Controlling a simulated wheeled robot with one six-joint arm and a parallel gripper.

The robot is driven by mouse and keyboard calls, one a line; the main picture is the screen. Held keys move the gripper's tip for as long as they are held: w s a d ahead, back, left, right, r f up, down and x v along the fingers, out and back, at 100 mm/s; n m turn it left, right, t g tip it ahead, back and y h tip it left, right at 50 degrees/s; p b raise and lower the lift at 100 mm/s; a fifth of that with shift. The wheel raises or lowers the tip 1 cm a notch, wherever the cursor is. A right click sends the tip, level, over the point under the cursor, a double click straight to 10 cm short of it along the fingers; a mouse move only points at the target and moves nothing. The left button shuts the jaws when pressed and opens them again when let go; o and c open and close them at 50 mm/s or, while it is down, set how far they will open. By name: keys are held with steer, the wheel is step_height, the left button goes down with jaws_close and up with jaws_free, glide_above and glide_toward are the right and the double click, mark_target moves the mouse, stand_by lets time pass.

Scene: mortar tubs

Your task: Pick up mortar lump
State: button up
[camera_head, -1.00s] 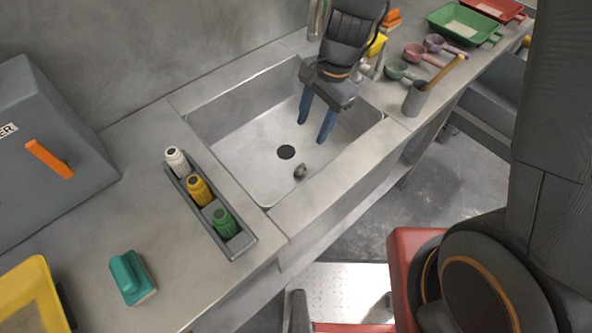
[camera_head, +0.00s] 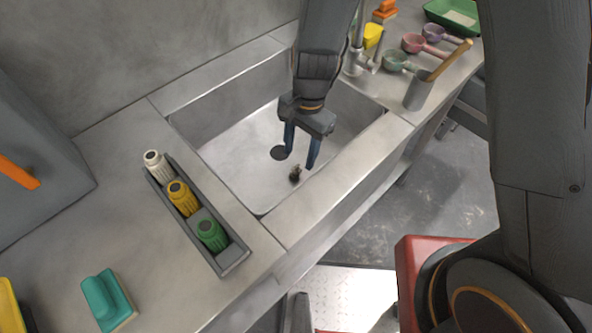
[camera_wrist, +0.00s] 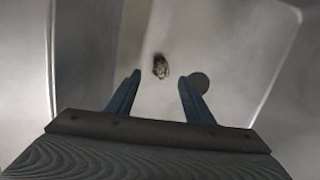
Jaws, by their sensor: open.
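The mortar lump (camera_head: 295,174) is a small, rough, grey-brown piece on the floor of the metal sink (camera_head: 241,142), near the round dark drain (camera_head: 279,153). In the wrist view the lump (camera_wrist: 160,67) lies beyond the fingertips, between their lines, with the drain (camera_wrist: 200,82) to its right. My gripper (camera_head: 299,164) points down into the sink with its blue fingers apart and nothing between them that I can see gripped. In the wrist view the gripper (camera_wrist: 159,78) is open too. The head view does not clearly show how high the fingertips are above the lump.
The sink walls and front rim (camera_head: 330,182) surround my gripper. A tray of bottles (camera_head: 234,258) stands left of the sink. A tap (camera_head: 358,60), scoops (camera_head: 397,62) and a grey cup with a wooden handle (camera_head: 418,95) stand to the right.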

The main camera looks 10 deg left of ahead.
mark_target(295, 169)
steer(key=shift+s+a+f+p, duration=0.1)
steer(key=shift+s+a+f, duration=0.05)
steer(key=shift+f, duration=0.65)
steer(key=shift+s+a+f+p, duration=0.1)
steer(key=shift+a+f+p, duration=0.05)
steer(key=shift+f, duration=0.65)
steer(key=shift+s+a+f+p, duration=0.1)
steer(key=shift+s+a+f, duration=0.05)
steer(key=shift+f, duration=0.65)
steer(key=shift+c, duration=0.5)
steer(key=c, duration=1.1)
